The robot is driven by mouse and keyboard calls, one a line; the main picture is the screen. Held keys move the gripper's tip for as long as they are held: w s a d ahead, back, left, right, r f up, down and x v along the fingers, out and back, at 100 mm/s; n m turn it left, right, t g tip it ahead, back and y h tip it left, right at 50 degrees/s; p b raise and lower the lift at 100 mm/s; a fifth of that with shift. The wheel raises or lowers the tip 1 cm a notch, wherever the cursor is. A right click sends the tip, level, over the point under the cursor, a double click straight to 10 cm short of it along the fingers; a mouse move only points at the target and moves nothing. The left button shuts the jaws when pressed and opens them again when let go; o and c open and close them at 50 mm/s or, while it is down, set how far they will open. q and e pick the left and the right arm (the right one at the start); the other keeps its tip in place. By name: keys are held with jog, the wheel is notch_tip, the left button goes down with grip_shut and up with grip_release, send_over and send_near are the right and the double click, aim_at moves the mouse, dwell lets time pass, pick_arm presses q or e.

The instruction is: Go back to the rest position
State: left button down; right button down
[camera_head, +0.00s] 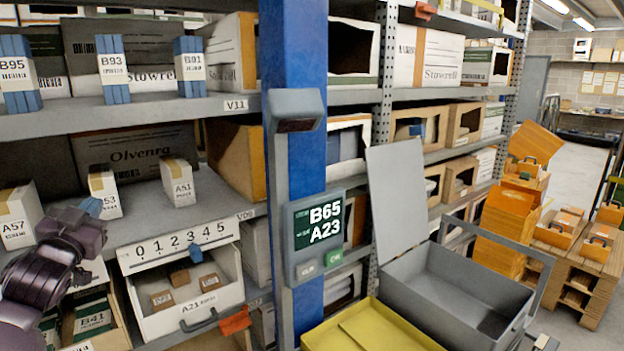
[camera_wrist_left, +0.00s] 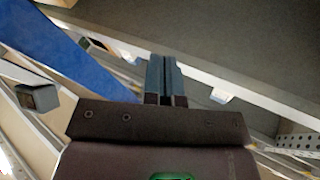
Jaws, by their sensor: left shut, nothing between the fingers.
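My left gripper (camera_head: 91,207) is at the left of the head view, in front of the middle shelf and beside the small white box marked A57 (camera_head: 18,218). It is empty. In the left wrist view my left gripper (camera_wrist_left: 166,66) has its two blue-grey fingers together, with nothing between them. I cannot tell whether it touches anything. My right gripper does not show.
A white bin marked A21 (camera_head: 151,323) holds small boxes below the shelf. A blue post (camera_head: 289,175) carries a display (camera_head: 318,236) reading B65 and A23. An open grey case (camera_head: 452,289) and a yellow tray (camera_head: 375,328) stand right of it.

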pick_arm(q)
jog(key=s+f+m+g+h, duration=0.1)
jog(key=s+f+g, duration=0.3)
jog(key=f, duration=0.8)
jog(key=s+f+m+g, duration=0.1)
jog(key=s+f, duration=0.5)
jog(key=f, duration=0.7)
jog(key=s+d+f+g, duration=0.2)
jog(key=s+f+g, duration=0.3)
jog(key=s+f, duration=1.45)
jog(key=d+n, duration=0.4)
jog(key=d, duration=0.8)
jog(key=shift+w+r+t+h, duration=0.25)
jog(key=shift+w+t+h, duration=0.05)
jog(key=shift+w, duration=0.1)
